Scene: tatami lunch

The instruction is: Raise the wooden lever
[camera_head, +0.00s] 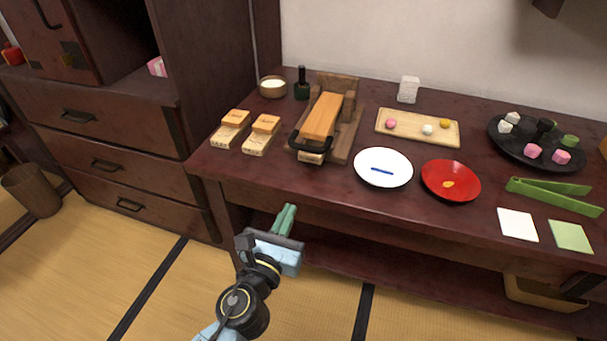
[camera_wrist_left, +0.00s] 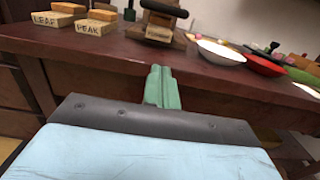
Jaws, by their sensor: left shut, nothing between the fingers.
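The wooden lever (camera_head: 323,115) is an orange-brown block arm on a wooden press near the back left of the dark table. It lies low, with a dark handle bar (camera_head: 296,143) at its front end. In the left wrist view the handle bar (camera_wrist_left: 165,8) shows at the top, beyond the table edge. My left gripper (camera_head: 285,218) has green fingers, is shut and empty, and is in front of the table's front edge, apart from the lever. Its fingers also show in the left wrist view (camera_wrist_left: 162,85). My right gripper is not in view.
Two stamped wooden blocks (camera_head: 230,129) stand left of the press. A white plate (camera_head: 398,176) and a red plate (camera_head: 451,188) lie to its right. A wooden tray (camera_head: 447,137) with sweets, a black plate (camera_head: 504,145) and green tongs (camera_head: 552,195) are farther right. The table's front edge lies between gripper and press.

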